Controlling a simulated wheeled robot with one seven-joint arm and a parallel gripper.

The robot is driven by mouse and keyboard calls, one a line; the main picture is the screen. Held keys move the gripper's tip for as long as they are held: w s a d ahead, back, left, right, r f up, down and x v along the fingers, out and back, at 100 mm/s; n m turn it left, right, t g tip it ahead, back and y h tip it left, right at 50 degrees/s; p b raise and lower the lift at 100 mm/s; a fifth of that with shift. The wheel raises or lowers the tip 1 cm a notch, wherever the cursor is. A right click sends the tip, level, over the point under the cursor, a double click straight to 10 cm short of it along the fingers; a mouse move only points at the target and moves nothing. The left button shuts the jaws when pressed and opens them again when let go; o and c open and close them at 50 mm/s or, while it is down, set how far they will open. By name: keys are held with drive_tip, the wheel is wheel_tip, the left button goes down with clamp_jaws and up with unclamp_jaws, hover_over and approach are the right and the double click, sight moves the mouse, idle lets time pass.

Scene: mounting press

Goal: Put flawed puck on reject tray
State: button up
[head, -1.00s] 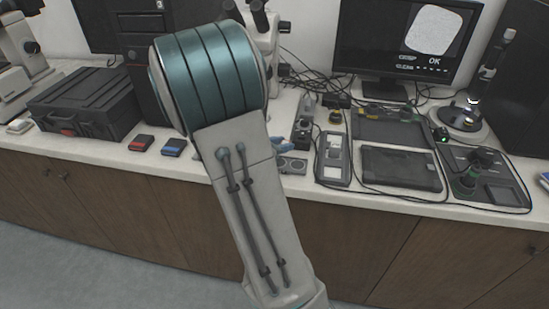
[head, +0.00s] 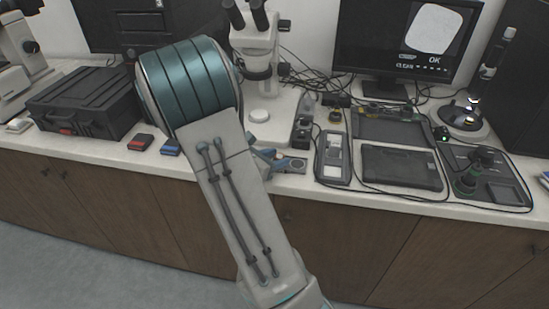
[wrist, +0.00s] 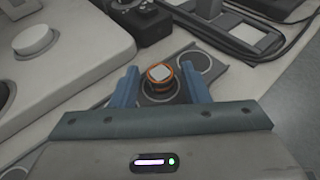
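A puck (wrist: 160,73) with an orange rim and a pale square top sits on a dark flat tray with ring-marked places (wrist: 193,62) in the wrist view. Its markings do not show whether it is the flawed one, and no label names the tray. My gripper (wrist: 159,82) is open, with one blue finger on each side of the puck and a gap visible on both sides. In the head view my gripper's blue fingers (head: 264,160) are low at the tray (head: 292,165), partly hidden behind my arm. The puck is hidden there.
A microscope (head: 256,55) stands behind my gripper. A grey device with pale windows (head: 333,157) and a black tablet (head: 400,167) lie to the right. The monitor (head: 408,45) reads "OK". Red (head: 140,142) and blue (head: 171,146) blocks lie left, by a black case (head: 85,103).

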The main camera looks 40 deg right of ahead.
drive_tip(key=shift+r, duration=0.15)
drive_tip(key=shift+a+r, duration=0.1)
drive_tip(key=shift+a, duration=0.05)
drive_tip(key=w+v, duration=0.1)
drive_tip(key=v, duration=1)
drive_tip(key=s+a+r+m+g+y, duration=0.1)
drive_tip(key=s+a+m+y, duration=0.25)
drive_tip(key=s+m, duration=0.2)
drive_tip(key=s+a+m+g+y, duration=0.1)
drive_tip(key=s+a+m+y, duration=0.1)
drive_tip(key=s+m+y, duration=0.3)
drive_tip(key=s+a+r+m+t+y, duration=0.3)
drive_tip(key=a+r+m+y, duration=0.1)
drive_tip(key=a+m, duration=0.4)
drive_tip(key=shift+s+a+t+y, duration=0.3)
drive_tip(key=shift+a+y, duration=0.45)
drive_tip(key=shift+a, duration=0.05)
drive_tip(key=shift+r+m, duration=0.15)
drive_tip(key=shift+m, duration=0.1)
